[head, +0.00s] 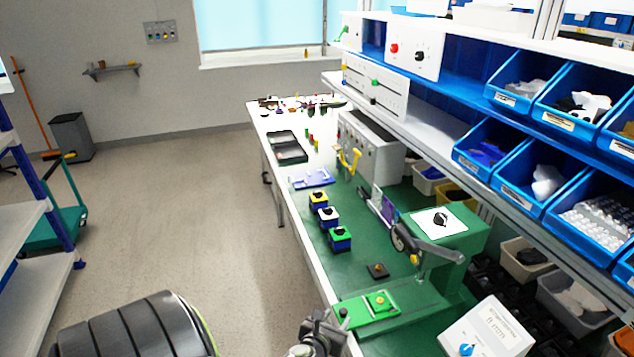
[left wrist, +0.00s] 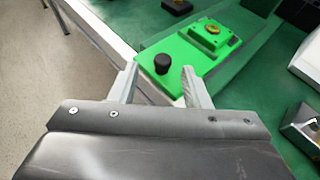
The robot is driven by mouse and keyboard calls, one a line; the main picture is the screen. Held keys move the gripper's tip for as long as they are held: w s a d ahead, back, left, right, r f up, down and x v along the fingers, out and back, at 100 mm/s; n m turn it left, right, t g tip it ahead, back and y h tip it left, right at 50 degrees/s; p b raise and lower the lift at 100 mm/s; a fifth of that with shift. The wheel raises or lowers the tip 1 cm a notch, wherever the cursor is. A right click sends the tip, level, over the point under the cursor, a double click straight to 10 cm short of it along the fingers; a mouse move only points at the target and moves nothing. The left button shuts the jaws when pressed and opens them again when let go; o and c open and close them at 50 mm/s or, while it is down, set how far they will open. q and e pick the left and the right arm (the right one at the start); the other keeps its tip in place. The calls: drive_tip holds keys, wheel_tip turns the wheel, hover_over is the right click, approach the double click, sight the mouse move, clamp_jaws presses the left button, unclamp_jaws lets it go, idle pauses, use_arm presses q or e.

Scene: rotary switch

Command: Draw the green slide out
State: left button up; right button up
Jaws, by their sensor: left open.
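The green slide (head: 367,309) lies flat at the near left edge of the green bench top. It has a black round knob (head: 344,312) at its left end and a raised green block with a brass-coloured piece (head: 380,301). In the left wrist view, the green slide (left wrist: 190,58) lies just ahead of my left gripper (left wrist: 159,83). The black knob (left wrist: 162,63) appears just beyond the gap between the two fingers, which are apart and empty. In the head view, my left gripper (head: 322,326) is beside the slide's knob end. My right gripper is not in view.
A white box with a blue knob (head: 488,332) stands right of the slide. A small dark block (head: 377,270) lies behind it. A green stand with a grey lever (head: 435,250) rises nearby. Blue bins (head: 520,85) fill the shelf.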

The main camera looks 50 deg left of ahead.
use_arm(q)
drive_tip(key=v, duration=1.4)
drive_tip(key=shift+p, duration=0.3)
